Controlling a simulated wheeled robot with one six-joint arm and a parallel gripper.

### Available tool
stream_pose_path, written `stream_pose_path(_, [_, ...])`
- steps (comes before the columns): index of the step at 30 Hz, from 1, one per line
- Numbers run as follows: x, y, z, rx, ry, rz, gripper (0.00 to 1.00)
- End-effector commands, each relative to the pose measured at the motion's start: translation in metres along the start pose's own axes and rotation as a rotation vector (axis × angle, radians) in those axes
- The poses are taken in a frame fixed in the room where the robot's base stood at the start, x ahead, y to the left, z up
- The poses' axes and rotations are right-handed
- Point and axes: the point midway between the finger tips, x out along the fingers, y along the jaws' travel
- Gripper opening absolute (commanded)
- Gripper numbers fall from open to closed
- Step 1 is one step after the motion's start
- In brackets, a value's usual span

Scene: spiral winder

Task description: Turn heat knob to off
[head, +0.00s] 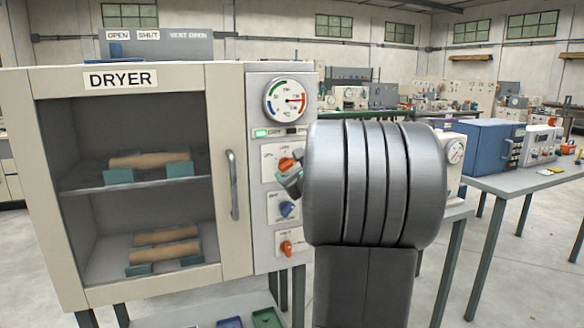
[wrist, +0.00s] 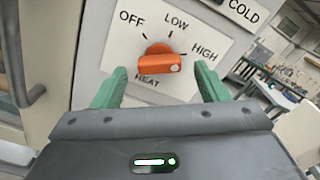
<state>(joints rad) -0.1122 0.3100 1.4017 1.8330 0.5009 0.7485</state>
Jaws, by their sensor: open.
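The heat knob is an orange bar knob (wrist: 158,64) on a white plate marked OFF, LOW, HIGH and HEAT in the wrist view. Its bar lies roughly level, with a pale mark at its right end, on the HIGH side. My gripper (wrist: 160,84) is open, with one green finger to the left of the knob and one to the right, both apart from it in the picture. Whether the tips reach the knob's depth is unclear. In the head view the heat knob (head: 286,163) is partly hidden by my gripper (head: 291,180).
The dryer (head: 225,80) has a shut glass door with a vertical handle (head: 233,185) left of the knobs. A blue knob (head: 287,209) and another orange knob (head: 286,248) sit below. The gauge (head: 291,100) above has its needle toward the red side.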

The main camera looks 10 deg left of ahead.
Motion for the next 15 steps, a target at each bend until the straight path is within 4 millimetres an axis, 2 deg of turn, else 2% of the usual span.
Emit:
stream_pose_path(6, [0.018, 0.000, 0.000, 0.000, 0.000, 0.000, 0.67])
stream_pose_path(15, [0.020, 0.000, 0.000, 0.000, 0.000, 0.000, 0.67])
